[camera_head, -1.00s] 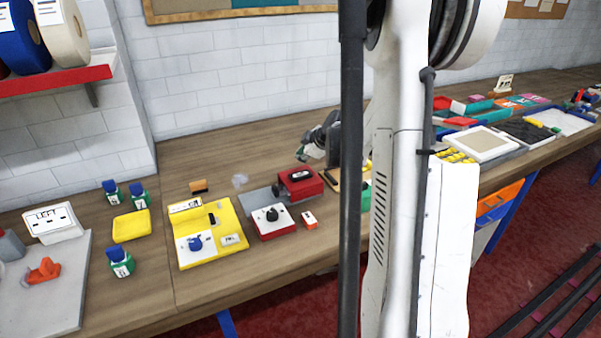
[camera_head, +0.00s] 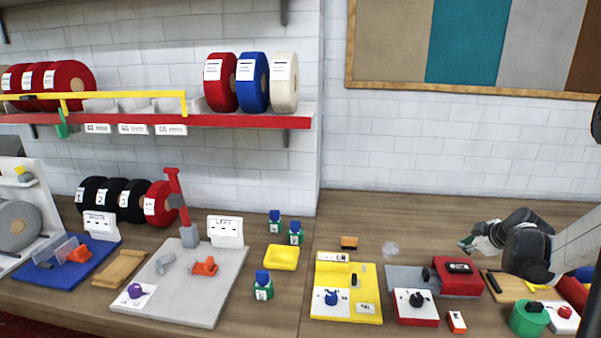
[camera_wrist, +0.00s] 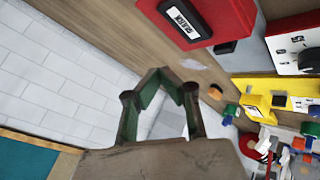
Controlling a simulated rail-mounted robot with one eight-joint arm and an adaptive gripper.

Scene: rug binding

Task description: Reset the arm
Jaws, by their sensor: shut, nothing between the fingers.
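My gripper (camera_head: 468,243) is at the right of the head view, on my arm that comes in from the right edge. It is above the workbench (camera_head: 345,208), behind and to the right of the red box (camera_head: 458,276). In the wrist view the two dark green fingers (camera_wrist: 163,78) bend inward and come together at the tips. Nothing shows between them. The red box (camera_wrist: 185,15) with a black label plate fills the top of the wrist view.
A yellow fixture (camera_head: 372,308), a red-and-white knob unit (camera_head: 416,318) and a green round container (camera_head: 528,318) stand along the bench front. A grey board (camera_head: 205,300) lies left. Tape rolls (camera_head: 252,82) sit on the red shelf. A clear bench strip runs along the wall.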

